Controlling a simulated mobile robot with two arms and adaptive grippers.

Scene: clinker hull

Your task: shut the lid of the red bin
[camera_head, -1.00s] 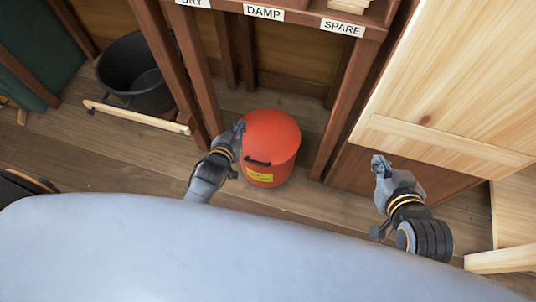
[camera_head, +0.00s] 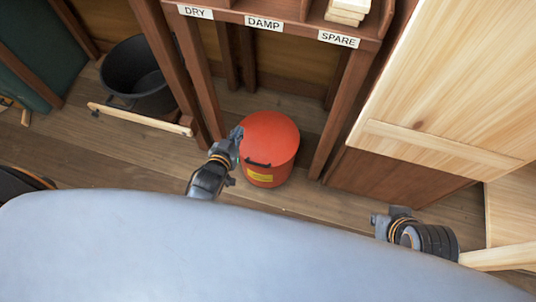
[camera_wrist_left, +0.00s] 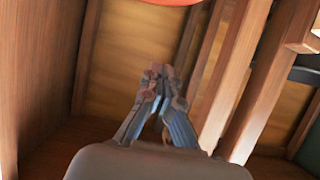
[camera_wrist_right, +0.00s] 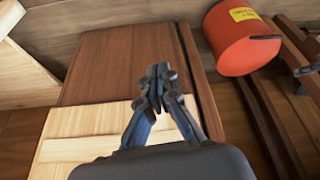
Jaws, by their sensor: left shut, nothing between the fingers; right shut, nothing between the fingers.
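The red bin (camera_head: 270,150) stands on the floor below the labelled shelf, with a yellow label and a dark handle on its front. Its round red lid (camera_head: 268,132) appears to lie down over the top. My left gripper (camera_head: 238,133) is shut and empty at the lid's left edge; I cannot tell whether it touches. In the left wrist view (camera_wrist_left: 160,75) its fingertips are together, and a red edge (camera_wrist_left: 165,2) shows at the top. My right gripper (camera_head: 376,218) is shut and empty, low at the right, apart from the bin. The bin also shows in the right wrist view (camera_wrist_right: 236,40).
A black tub (camera_head: 135,75) stands at the back left behind a low wooden rail (camera_head: 140,118). Wooden posts rise on both sides of the bin. A pale wooden panel (camera_head: 450,90) fills the right. The floor in front of the bin is clear.

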